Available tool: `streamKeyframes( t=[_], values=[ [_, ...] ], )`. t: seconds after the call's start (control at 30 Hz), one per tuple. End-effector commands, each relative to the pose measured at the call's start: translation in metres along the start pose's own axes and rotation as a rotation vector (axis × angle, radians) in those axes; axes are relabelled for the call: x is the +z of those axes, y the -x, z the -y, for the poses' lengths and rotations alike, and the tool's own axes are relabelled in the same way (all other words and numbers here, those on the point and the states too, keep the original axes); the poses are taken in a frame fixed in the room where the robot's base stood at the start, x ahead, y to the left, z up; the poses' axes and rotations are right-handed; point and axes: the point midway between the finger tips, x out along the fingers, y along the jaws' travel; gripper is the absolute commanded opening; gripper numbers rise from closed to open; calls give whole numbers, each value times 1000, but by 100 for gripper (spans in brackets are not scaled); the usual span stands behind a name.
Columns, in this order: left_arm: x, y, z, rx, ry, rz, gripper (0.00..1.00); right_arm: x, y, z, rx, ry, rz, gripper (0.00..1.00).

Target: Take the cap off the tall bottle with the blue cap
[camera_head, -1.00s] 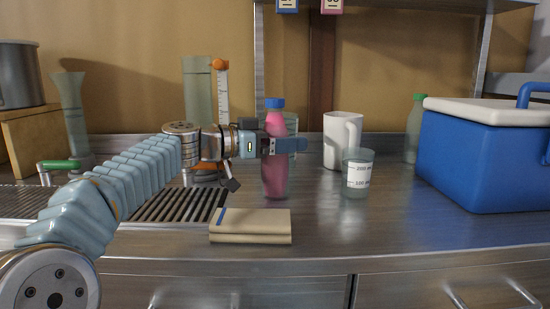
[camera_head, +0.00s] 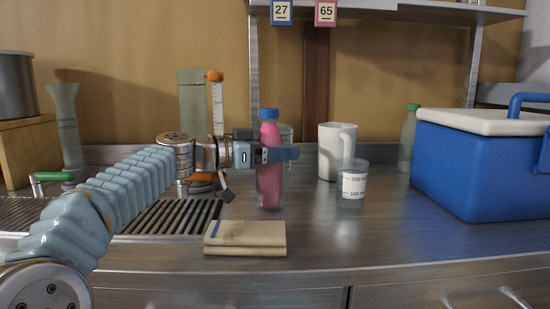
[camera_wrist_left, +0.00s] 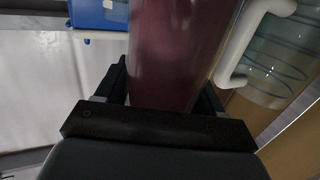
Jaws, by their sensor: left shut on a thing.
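The tall pink bottle (camera_head: 269,190) stands upright on the metal counter, with its blue cap (camera_head: 269,114) on top. My left gripper (camera_head: 275,155) reaches in from the left and is shut around the upper body of the bottle, below the cap. In the left wrist view the bottle's dark red body (camera_wrist_left: 175,55) fills the middle between the fingers. The cap is out of sight there. My right gripper is not in view.
A tan folded cloth or book (camera_head: 245,238) lies in front of the bottle. A white mug (camera_head: 330,152) and a glass beaker (camera_head: 352,185) stand to its right, then a blue cooler (camera_head: 480,165). A slotted drain (camera_head: 170,217) is at left. A green-capped bottle (camera_head: 409,140) stands behind.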

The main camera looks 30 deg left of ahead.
Motion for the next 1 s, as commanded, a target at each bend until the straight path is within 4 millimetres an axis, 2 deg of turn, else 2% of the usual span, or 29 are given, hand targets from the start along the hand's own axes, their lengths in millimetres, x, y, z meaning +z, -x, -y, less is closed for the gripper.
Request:
streamKeyframes(
  t=[0.17,0.23,0.47,0.7,0.8,1.0],
  values=[
    [-21,1,0,0,-5,-4,16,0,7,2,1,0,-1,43],
    [-38,2,0,0,-6,-5,16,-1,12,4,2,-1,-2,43],
    [-125,6,-1,1,-7,-7,16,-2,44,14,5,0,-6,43],
    [-212,10,-1,1,-4,-5,16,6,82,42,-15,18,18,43],
    [-240,12,-1,1,-3,-4,16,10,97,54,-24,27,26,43],
    [-269,13,0,0,-1,-2,16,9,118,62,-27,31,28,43]
  ],
)
